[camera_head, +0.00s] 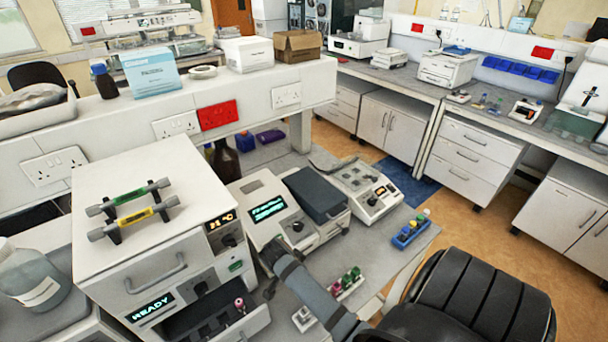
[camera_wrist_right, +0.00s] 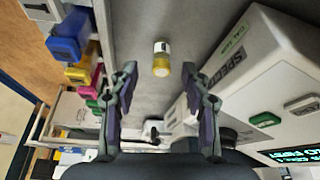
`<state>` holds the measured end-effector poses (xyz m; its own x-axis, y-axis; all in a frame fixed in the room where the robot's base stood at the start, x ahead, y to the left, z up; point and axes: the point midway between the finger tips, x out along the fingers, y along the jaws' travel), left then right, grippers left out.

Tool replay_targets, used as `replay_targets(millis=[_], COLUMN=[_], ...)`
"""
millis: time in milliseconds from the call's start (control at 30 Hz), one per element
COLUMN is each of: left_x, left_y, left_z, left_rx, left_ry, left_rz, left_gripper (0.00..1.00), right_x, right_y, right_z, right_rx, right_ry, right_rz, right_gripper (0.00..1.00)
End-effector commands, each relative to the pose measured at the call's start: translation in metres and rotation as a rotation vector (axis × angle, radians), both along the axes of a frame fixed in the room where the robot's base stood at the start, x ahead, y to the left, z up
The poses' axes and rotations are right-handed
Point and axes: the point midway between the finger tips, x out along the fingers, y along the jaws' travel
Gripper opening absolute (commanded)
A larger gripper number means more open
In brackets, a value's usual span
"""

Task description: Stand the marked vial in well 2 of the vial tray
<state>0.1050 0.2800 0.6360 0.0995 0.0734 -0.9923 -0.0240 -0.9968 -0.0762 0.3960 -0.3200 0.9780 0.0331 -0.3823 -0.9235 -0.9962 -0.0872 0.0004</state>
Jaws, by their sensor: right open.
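A small vial (camera_wrist_right: 161,58) with a yellow body and a white label is in the right wrist view, ahead of and between the fingertips, apart from both. My right gripper (camera_wrist_right: 160,72) is open and empty. In the head view my right arm reaches in from the lower right, and the vial cannot be made out there. A dark tray (camera_head: 182,322) with wells sits in the open drawer of the white READY machine at lower left. A pink-capped vial (camera_head: 240,304) stands at its right end. Well numbers cannot be read. My left gripper is not in view.
A small rack (camera_head: 347,287) of green- and pink-capped vials is right of my arm. A blue rack (camera_head: 410,232) stands near the bench's right edge. An instrument with a green display (camera_head: 268,207) is behind my arm. A black chair (camera_head: 470,300) is at lower right.

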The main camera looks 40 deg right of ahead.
Motion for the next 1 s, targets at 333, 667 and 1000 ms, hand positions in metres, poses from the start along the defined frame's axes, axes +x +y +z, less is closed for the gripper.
replay_targets(millis=[333,667,1000], left_x=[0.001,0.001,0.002], left_y=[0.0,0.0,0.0], left_z=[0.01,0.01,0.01], left_rx=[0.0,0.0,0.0], left_ry=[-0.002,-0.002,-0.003], left_rz=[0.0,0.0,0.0], left_gripper=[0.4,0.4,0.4], right_x=[0.002,0.002,0.002], right_y=[-0.01,-0.01,-0.01], right_z=[-0.024,-0.023,-0.023], right_rx=[0.0,0.0,0.0], right_ry=[-0.002,-0.001,-0.001], right_rz=[0.001,0.0,0.001], right_gripper=[0.48,0.14,0.0])
